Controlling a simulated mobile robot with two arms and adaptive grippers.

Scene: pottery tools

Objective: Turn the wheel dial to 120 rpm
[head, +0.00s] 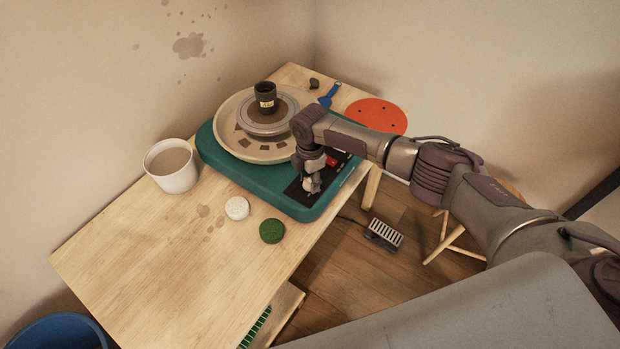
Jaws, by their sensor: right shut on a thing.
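A teal pottery wheel (235,172) stands on the wooden table, with a black control panel (298,197) along its right side. My right gripper (311,185) points down at the near end of this panel. It is shut on a small light-coloured knob, which I take to be the wheel dial (308,187); the fingers hide most of it. I cannot read the dial's setting. A red part (331,161) shows on the panel just behind the gripper. A dark cup with a label (265,97) stands on the wheel head. My left gripper is not in view.
A white bucket of brownish liquid (171,166) stands left of the wheel. A white disc (237,208) and a green disc (272,231) lie in front. An orange round bat (377,115) and a blue tool (329,95) lie behind. A pedal (383,235) is on the floor.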

